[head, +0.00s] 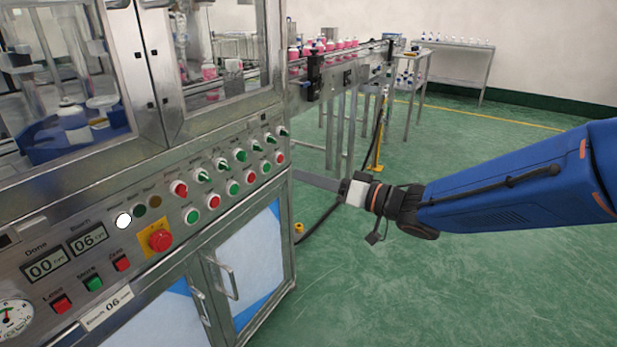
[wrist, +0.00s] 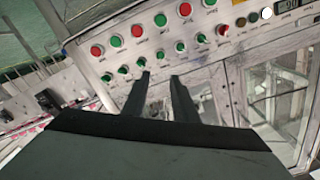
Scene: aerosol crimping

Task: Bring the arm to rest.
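My arm (head: 520,185) reaches in from the right edge of the head view, a blue link ending in a dark wrist. My gripper (head: 298,176) points left at the right end of the machine's control panel (head: 150,212). In the wrist view my gripper (wrist: 160,76) shows two dark fingers with a gap between them and nothing held. The fingertips are in front of the panel's row of knobs and buttons; I cannot tell how far off they are.
The crimping machine (head: 150,70) fills the left. Its panel has a red emergency button (head: 160,239) and a lit white lamp (head: 124,220). A conveyor (head: 340,60) with pink cans stands behind. A bench (head: 455,60) holds bottles. The green floor (head: 450,290) at right is clear.

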